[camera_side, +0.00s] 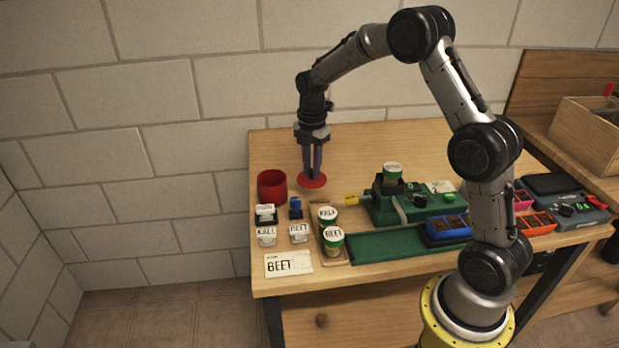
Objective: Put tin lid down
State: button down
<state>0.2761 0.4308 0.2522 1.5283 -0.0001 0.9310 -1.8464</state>
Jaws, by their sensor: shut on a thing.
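The tin lid (319,182) is a round red disc. My gripper (312,176) points straight down and is shut on it near its middle. The lid looks roughly level, close to the tabletop (366,150); I cannot tell whether it touches the wood. The open red tin (271,188) stands just left of the lid, on the table's left side. The fingertips partly hide the top of the lid.
Small labelled blocks and a BEET card (288,264) are at the front left. A wooden tray (343,254) holds two labelled jars. A green machine (410,208) stands right of the lid, with a green mat (385,246) in front. The back of the table is clear.

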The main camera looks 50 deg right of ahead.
aim_at(310, 177)
jog(key=shift+w+d+f, duration=0.1)
jog(key=shift+w+f, duration=0.25)
jog(key=shift+f, duration=0.05)
jog(key=shift+w+f, duration=0.15)
jog(key=shift+f, duration=1.55)
jog(key=shift+f, duration=0.15)
jog(key=c, duration=0.7)
grip_release()
jog(key=shift+c, duration=0.2)
